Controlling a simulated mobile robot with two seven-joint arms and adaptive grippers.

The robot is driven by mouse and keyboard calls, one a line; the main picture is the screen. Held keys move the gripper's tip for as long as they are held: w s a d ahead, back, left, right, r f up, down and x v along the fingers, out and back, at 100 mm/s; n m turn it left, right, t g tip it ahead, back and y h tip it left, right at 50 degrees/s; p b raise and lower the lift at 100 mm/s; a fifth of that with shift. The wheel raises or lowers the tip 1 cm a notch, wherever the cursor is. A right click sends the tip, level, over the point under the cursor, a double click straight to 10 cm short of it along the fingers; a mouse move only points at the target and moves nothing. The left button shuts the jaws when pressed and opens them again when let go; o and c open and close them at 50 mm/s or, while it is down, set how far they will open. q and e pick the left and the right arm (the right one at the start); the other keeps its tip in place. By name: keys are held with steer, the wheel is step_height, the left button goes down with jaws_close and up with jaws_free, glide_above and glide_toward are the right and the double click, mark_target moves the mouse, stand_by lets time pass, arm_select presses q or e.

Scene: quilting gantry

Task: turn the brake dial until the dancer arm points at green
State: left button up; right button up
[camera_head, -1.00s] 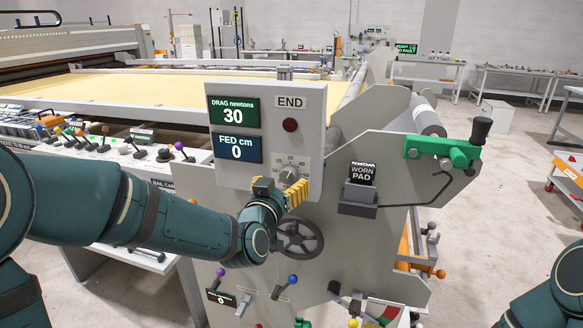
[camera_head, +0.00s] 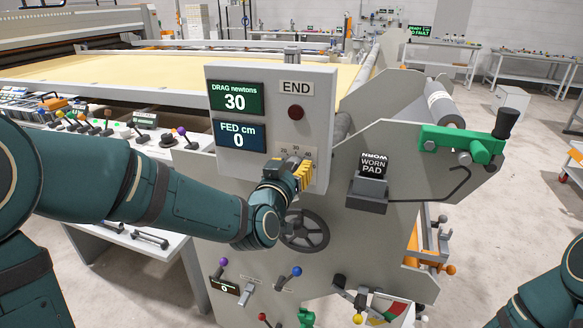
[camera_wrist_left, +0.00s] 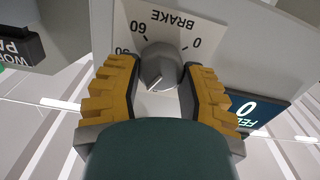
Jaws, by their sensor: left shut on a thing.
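The brake dial (camera_wrist_left: 161,66) is a round grey knob on a pale scale plate marked BRAKE, upside down in the left wrist view. My left gripper (camera_head: 303,174) has yellow ribbed fingers, one on each side of the dial, and is shut on it. In the head view the gripper hides most of the dial. The drag display (camera_head: 235,100) reads 30 newtons and the fed display (camera_head: 238,135) reads 0 cm. A coloured sector (camera_head: 396,309) with green and red shows at the bottom edge, cut off; I cannot tell where the dancer arm points. My right gripper is out of view.
A spoked handwheel (camera_head: 304,231) sits just below my left gripper. A worn pad box (camera_head: 367,193) and a green crank (camera_head: 462,143) are to the right. Small levers stand lower on the panel. Open floor lies at the right.

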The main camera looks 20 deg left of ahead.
arm_select(q)
steer(key=shift+m, duration=0.5)
steer(key=o, duration=1.2)
steer(key=shift+w, duration=0.1)
steer(key=s, duration=0.7)
steer(key=shift+s+a, duration=0.1)
steer(key=shift+s, duration=0.2)
